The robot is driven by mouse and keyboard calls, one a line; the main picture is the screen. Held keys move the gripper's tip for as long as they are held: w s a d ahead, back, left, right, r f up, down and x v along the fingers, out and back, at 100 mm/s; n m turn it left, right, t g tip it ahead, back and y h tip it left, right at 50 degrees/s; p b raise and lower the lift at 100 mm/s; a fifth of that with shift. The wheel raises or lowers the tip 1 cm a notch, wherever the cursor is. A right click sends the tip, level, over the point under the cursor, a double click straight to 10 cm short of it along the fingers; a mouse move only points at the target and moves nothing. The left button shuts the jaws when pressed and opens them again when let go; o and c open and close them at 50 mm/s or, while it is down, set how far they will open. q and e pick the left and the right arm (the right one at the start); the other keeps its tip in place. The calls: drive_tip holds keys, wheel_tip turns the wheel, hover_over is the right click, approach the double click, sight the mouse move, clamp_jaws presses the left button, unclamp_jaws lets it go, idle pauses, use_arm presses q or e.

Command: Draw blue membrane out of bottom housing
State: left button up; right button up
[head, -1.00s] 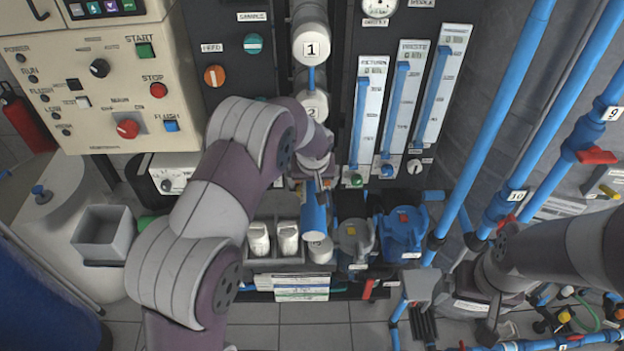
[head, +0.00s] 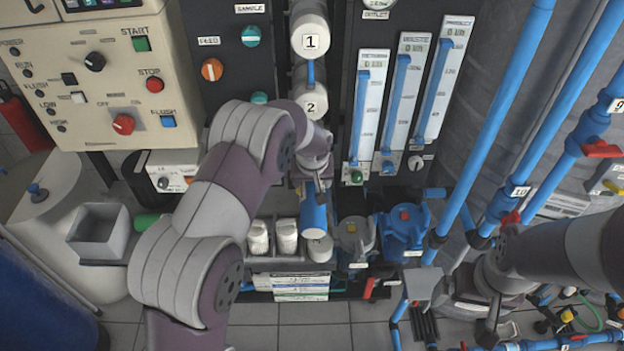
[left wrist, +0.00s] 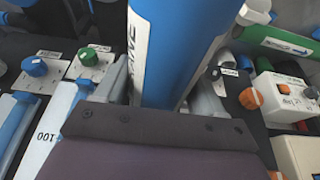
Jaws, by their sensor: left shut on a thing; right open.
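My left gripper (head: 318,192) is shut on the blue membrane (head: 315,216), a blue cylinder in front of the rack's lower middle. In the left wrist view the membrane (left wrist: 178,50) fills the space between the grey fingers and bears a white lettered label. A white round end piece (head: 320,250) shows just below the membrane; I cannot tell whether it belongs to a housing. White housings 1 (head: 310,42) and 2 (head: 310,106) are stacked above; my left arm partly hides the area below them. My right gripper (head: 457,306) is open and empty at the lower right.
Two white bottles (head: 286,236) stand in a tray left of the membrane. A grey pump (head: 355,240) and a blue pump (head: 404,232) are close on the right. Blue pipes (head: 495,120) run down the right side. A grey open box (head: 98,234) is at left.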

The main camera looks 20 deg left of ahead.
sight(314, 219)
use_arm(q)
drive_tip(key=shift+s+d+b, duration=0.2)
drive_tip(key=shift+s+b, duration=0.1)
drive_tip(key=shift+s, duration=0.4)
drive_tip(key=shift+s+d+b, duration=0.25)
drive_tip(key=shift+s+b, duration=0.05)
drive_tip(key=shift+s, duration=0.35)
drive_tip(key=shift+s+d+b, duration=0.2)
drive_tip(key=shift+s+b, duration=0.1)
drive_tip(key=shift+s, duration=0.4)
drive_tip(key=shift+s+d+b, duration=0.35)
drive_tip(key=shift+s+b, duration=0.35)
drive_tip(key=shift+s, duration=0.6)
drive_tip(key=shift+s+d+b, duration=0.35)
drive_tip(key=shift+s+b, duration=0.4)
drive_tip(key=shift+s, duration=0.5)
drive_tip(key=shift+s+d+b, duration=0.35)
drive_tip(key=shift+s+b, duration=0.35)
drive_tip(key=shift+s, duration=0.6)
